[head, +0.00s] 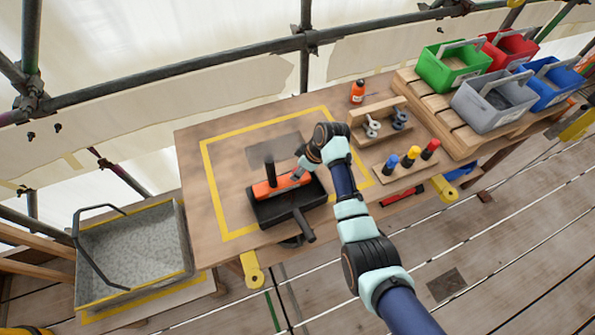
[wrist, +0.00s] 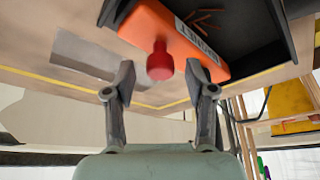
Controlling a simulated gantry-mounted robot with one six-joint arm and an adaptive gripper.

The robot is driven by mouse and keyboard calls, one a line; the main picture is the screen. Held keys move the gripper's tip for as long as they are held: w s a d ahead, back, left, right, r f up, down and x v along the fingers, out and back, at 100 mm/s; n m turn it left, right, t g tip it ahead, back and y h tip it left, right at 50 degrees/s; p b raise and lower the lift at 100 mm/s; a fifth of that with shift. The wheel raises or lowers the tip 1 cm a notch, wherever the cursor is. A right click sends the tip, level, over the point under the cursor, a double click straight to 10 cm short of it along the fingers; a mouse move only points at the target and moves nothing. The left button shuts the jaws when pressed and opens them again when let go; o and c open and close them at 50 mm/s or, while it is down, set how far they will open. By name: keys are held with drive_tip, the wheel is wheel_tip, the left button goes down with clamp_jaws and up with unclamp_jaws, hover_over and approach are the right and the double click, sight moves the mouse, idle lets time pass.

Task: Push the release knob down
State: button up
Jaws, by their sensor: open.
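In the wrist view my gripper (wrist: 160,84) is open and empty, with a fingertip on each side of the knob's line. I cannot tell whether they touch anything.
A dark post (head: 269,168) stands at the block. A handle (head: 304,226) sticks out from the tray. A rack of coloured-top pegs (head: 408,165), an orange bottle (head: 357,92) and several bins (head: 493,100) stand to the right. The table's left part is clear.

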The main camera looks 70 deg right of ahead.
drive_tip(key=shift+w+f, duration=0.2)
drive_tip(key=shift+f, duration=0.2)
clamp_jaws()
drive_tip(key=shift+f, duration=0.5)
unclamp_jaws()
drive_tip(key=shift+a, duration=0.1)
